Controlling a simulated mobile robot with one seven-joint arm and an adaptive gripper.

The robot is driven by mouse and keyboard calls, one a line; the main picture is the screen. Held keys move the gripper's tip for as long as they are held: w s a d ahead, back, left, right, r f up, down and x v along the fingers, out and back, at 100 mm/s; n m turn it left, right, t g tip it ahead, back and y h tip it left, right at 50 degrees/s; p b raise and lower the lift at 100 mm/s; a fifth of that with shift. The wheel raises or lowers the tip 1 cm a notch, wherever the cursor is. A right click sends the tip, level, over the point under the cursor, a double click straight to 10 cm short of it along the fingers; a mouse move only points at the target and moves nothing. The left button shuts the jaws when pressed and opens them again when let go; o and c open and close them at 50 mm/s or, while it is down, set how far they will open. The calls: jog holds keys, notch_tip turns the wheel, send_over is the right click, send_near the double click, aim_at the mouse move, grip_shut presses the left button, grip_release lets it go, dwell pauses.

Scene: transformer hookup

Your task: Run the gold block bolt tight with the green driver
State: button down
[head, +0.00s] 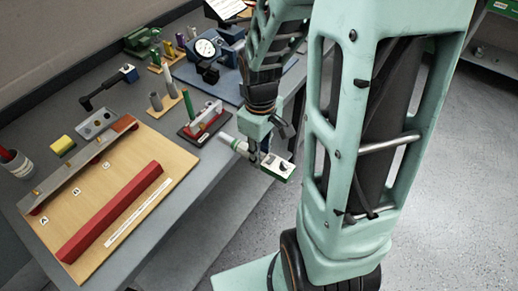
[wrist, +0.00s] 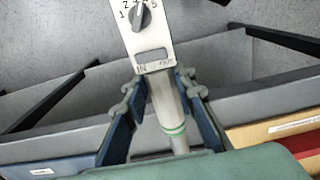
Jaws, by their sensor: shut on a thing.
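My gripper (head: 262,152) is shut on the green driver (head: 279,168), held off the front edge of the bench. In the wrist view, my gripper's fingers (wrist: 160,92) sit either side of the driver's grey barrel (wrist: 163,100). The driver has a green ring, a white plate with a numbered dial, and an IN/OUT window whose setting I cannot read. A long grey bar (head: 75,180) lies on the wooden board (head: 150,200), with small gold spots along it. Which one is the gold block bolt is too small to tell.
A red bar (head: 110,212) lies along the board's front. A dark stand with a green post (head: 212,110), a grey tray (head: 97,125), a yellow sponge (head: 62,145) and a blue device with a gauge (head: 207,48) stand around it. The floor right of the bench is clear.

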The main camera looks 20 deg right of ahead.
aim_at(236, 141)
jog(key=shift+w+a, duration=0.8)
jog(key=shift+w, duration=0.3)
jog(key=shift+w+a, duration=0.75)
jog(key=shift+w, duration=0.3)
jog(key=shift+w+a, duration=0.8)
jog(key=shift+w, duration=0.35)
dwell(2.4)
jog(key=shift+s+d, duration=0.7)
jog(key=shift+s, duration=0.25)
jog(key=shift+s+d, duration=0.65)
jog(key=shift+s, duration=0.3)
